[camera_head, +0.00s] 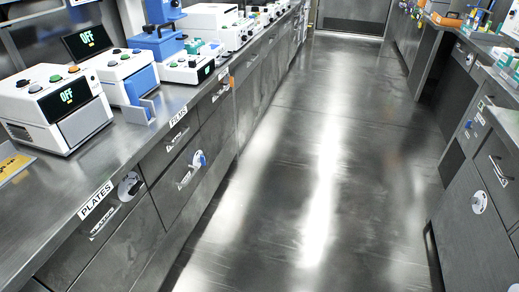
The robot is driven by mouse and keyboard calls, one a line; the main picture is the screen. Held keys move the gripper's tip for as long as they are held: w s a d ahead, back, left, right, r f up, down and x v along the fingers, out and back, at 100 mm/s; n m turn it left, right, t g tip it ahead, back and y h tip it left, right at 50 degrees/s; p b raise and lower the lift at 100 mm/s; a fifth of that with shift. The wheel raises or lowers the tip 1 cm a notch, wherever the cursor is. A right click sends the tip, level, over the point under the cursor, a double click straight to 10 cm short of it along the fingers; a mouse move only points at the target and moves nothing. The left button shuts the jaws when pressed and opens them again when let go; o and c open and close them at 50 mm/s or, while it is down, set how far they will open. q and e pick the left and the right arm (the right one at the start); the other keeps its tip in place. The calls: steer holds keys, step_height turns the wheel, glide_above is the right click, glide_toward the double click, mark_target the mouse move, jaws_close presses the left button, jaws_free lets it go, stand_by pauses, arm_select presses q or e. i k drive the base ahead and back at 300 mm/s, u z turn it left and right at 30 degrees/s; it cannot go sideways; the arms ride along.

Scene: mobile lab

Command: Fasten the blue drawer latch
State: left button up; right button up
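A round white latch with a blue knob (199,160) sits on a drawer front (205,182) of the left-hand bench, below the drawer labelled FILMS. A metal handle (187,178) is just left of it. The drawer front looks flush with the cabinet. Whether the latch is fastened is too small to tell. A small blue part (468,125) also shows on the right-hand cabinet; I cannot tell what it is. Neither of my grippers is in view.
A white latch with a dark knob (130,187) is on the PLATES drawer. The left bench (150,140) carries instruments, including a white box reading OFF (52,107). A cabinet (465,240) lines the right side. The floor (310,160) between is clear.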

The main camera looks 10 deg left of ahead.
mark_target(202, 160)
steer(key=z, duration=0.15)
steer(key=i, duration=0.9)
steer(key=u, duration=1.2)
steer(key=i, duration=1.05)
steer(key=u, duration=0.35)
